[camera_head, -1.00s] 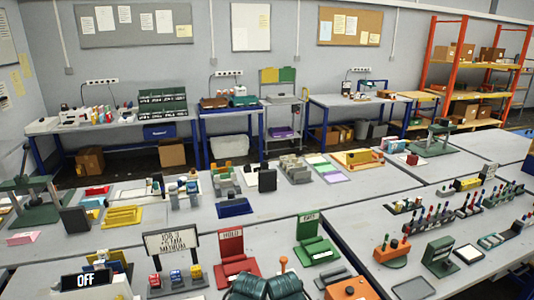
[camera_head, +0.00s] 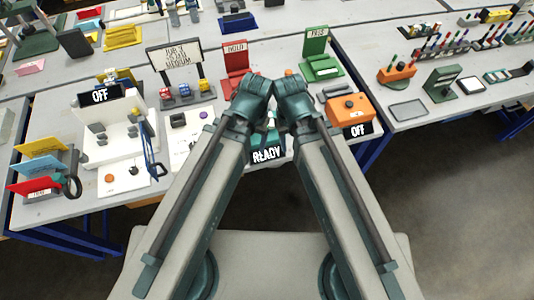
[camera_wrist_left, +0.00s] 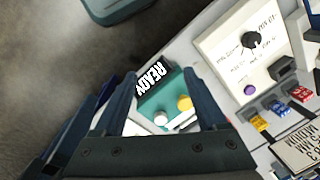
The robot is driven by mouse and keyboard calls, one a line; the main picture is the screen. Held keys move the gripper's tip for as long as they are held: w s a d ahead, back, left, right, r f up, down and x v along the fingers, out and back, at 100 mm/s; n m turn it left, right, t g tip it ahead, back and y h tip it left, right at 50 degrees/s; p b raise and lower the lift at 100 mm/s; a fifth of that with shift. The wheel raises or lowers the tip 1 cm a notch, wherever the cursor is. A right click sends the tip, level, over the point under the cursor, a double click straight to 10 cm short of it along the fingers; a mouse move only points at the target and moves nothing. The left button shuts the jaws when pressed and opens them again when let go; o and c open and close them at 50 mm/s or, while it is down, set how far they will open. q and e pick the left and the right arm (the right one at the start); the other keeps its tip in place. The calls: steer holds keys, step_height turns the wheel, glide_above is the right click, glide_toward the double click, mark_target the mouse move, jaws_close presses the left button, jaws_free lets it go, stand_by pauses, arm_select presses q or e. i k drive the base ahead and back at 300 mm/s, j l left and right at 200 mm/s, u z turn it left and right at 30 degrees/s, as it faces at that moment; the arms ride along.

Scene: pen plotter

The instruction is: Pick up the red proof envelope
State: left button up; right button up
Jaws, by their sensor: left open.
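A red upright piece with a pale label, likely the red proof envelope (camera_head: 36,186), stands at the front left of the near table in the head view. A blue one (camera_head: 42,166) and a yellow one (camera_head: 40,147) stand behind it. My left gripper (camera_wrist_left: 163,92) is open and empty in the left wrist view, above the READY sign (camera_wrist_left: 152,76) and a teal button panel (camera_wrist_left: 180,88). The red piece is not in that view. In the head view my two wrists meet at the middle, well right of it. My right wrist (camera_head: 293,95) shows, but its jaws are hidden.
A white panel machine (camera_head: 110,130) with an OFF sign and a blue-framed part (camera_head: 152,145) stand between the red piece and my arms. A black ring-shaped thing (camera_head: 73,186) is just right of it. The orange button box (camera_head: 348,107) stands at the right.

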mark_target(24, 189)
steer(key=u, duration=2.3)
steer(key=i+j, duration=0.4)
steer(key=i, duration=0.15)
steer(key=i+j, duration=0.4)
steer(key=i, duration=0.15)
